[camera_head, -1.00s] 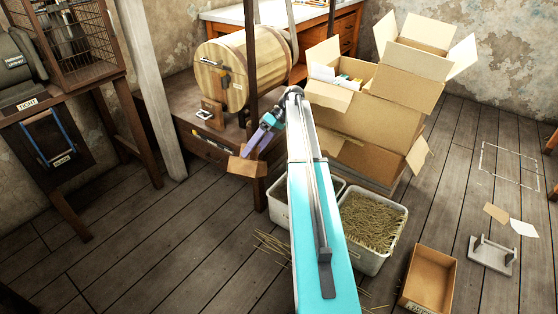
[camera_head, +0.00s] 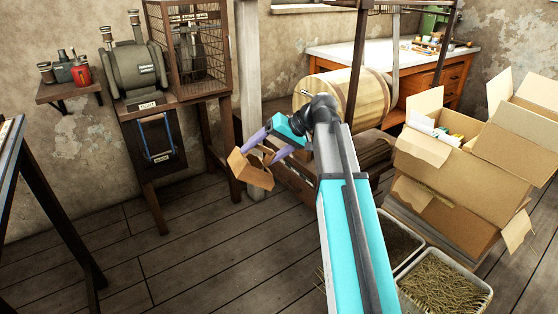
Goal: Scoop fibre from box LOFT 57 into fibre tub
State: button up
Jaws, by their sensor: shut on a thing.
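My gripper (camera_head: 259,155), with purple fingers, is shut on a small open brown box-like piece (camera_head: 248,172). It holds this piece in the air left of the wooden barrel, above the floor. I cannot see whether there is fibre inside it. A white tub (camera_head: 488,296) of straw-coloured fibre stands on the floor at the lower right. A second white tub (camera_head: 410,262) stands behind it, partly hidden by my arm, its contents dim. Large open cardboard boxes (camera_head: 455,180) stand at the right. I can read no LOFT 57 label.
A wooden barrel (camera_head: 335,97) on a low wooden stand is behind my arm. A machine with a wire cage (camera_head: 190,55) stands at the left on a dark table. A dark frame (camera_head: 60,215) is at the far left. The plank floor (camera_head: 190,265) at lower left is clear.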

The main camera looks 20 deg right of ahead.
notch_tip(320, 180, up, 6)
jog(key=s+a+m+t+h, duration=0.1)
jog(key=a+m+t+h, duration=0.1)
jog(key=m+h, duration=0.3)
jog(key=shift+a+f+m+t, duration=0.25)
jog(key=shift+m+t, duration=0.65)
jog(key=shift+m, duration=0.6)
jog(key=shift+d, duration=0.2)
